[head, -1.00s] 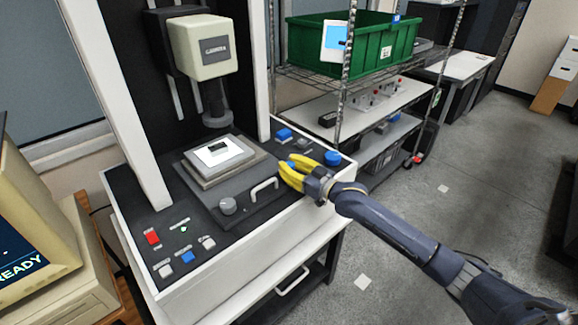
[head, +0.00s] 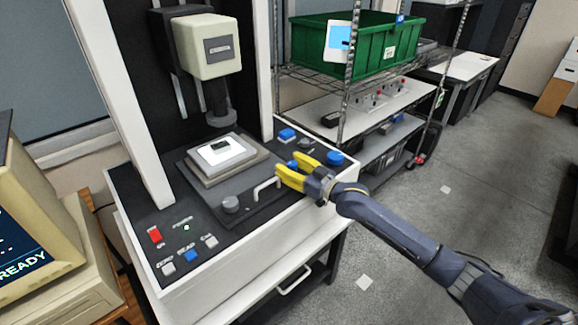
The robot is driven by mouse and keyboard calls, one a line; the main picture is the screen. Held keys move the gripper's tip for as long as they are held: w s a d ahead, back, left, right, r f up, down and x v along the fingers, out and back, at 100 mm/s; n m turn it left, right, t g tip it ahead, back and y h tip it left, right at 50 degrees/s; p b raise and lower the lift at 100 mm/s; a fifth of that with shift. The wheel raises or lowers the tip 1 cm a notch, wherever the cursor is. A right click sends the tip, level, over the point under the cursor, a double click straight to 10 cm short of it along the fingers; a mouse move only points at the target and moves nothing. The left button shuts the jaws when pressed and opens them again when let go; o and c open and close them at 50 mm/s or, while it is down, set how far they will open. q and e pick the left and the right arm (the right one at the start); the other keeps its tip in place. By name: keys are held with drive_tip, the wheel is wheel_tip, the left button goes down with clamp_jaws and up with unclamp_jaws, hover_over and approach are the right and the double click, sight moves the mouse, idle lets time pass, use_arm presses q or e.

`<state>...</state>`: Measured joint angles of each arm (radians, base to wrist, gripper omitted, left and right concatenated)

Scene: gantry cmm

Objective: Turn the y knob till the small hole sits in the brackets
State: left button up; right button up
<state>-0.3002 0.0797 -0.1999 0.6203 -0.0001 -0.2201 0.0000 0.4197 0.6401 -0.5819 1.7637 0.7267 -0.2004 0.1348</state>
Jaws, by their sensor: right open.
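My right gripper (head: 290,167), with yellow fingers, is open at the right front of the measuring machine's deck. A small blue part (head: 292,165) shows between its fingers; I cannot tell whether they touch it. A round blue knob (head: 335,158) stands just right of the gripper, and a grey knob (head: 231,204) sits at the stage's front corner. I cannot read which is the y knob. A white plate with a dark mark (head: 220,150) lies on the stage (head: 196,170) below the probe head (head: 207,47). The small hole and brackets cannot be made out. My left gripper is out of view.
A stage handle (head: 265,188) stands close left of my right fingers. Several buttons (head: 190,255) line the deck's front left. The monitor (head: 30,240) is cut off and shows "READY". A wire shelf with a green bin (head: 370,45) stands behind right.

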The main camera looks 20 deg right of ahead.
drive_tip(key=shift+s+d, duration=0.4)
drive_tip(key=v, duration=1)
drive_tip(key=shift+s, duration=0.4)
drive_tip(key=shift+d+f, duration=0.1)
